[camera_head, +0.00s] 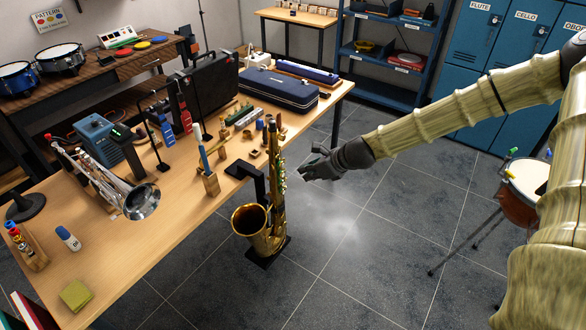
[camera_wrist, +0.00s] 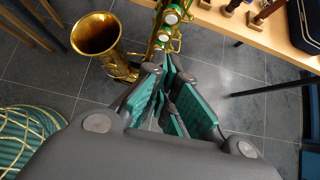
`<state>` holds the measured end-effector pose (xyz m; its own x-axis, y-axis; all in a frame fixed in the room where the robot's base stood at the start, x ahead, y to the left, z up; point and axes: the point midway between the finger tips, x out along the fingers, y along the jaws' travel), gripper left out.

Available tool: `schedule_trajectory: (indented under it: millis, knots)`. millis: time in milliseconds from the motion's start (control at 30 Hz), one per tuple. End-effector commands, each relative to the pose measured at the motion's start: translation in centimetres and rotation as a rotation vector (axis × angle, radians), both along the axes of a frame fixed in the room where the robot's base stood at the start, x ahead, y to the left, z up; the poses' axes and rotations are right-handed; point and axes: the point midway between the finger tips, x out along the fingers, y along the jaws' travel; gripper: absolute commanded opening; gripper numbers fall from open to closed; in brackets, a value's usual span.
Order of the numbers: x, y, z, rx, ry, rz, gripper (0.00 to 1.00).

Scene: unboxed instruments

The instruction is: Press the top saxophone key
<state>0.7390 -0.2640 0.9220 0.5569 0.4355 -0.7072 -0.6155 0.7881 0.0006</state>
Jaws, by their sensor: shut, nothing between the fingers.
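A gold saxophone (camera_head: 262,232) stands upright on a black stand (camera_head: 268,251) at the table's right edge, bell opening toward the left. Its keys (camera_head: 279,172) run along the upper body, facing right. In the wrist view the saxophone (camera_wrist: 98,36) is at the upper left, with white-and-green keys (camera_wrist: 170,16) near the top middle. My gripper (camera_head: 304,175) is shut and empty, to the right of the saxophone's upper body and apart from it in the head view. In the wrist view my gripper (camera_wrist: 168,75) has its green-padded fingertips just below the keys; contact cannot be told.
A drum (camera_head: 527,178) stands at the right. The tiled floor (camera_head: 350,240) between is clear.

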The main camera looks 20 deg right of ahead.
Motion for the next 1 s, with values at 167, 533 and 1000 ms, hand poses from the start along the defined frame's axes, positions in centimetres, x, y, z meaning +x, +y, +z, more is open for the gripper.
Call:
schedule_trajectory:
  millis: [167,533,1000]
  knots:
    - [0.8,0.6,-1.0,-0.001,0.001,-0.001,0.0]
    - [3.5,2.7,-1.5,-0.002,-0.001,0.001,0.0]
    - [4.5,3.5,-1.7,-0.001,0.0,-0.001,0.0]
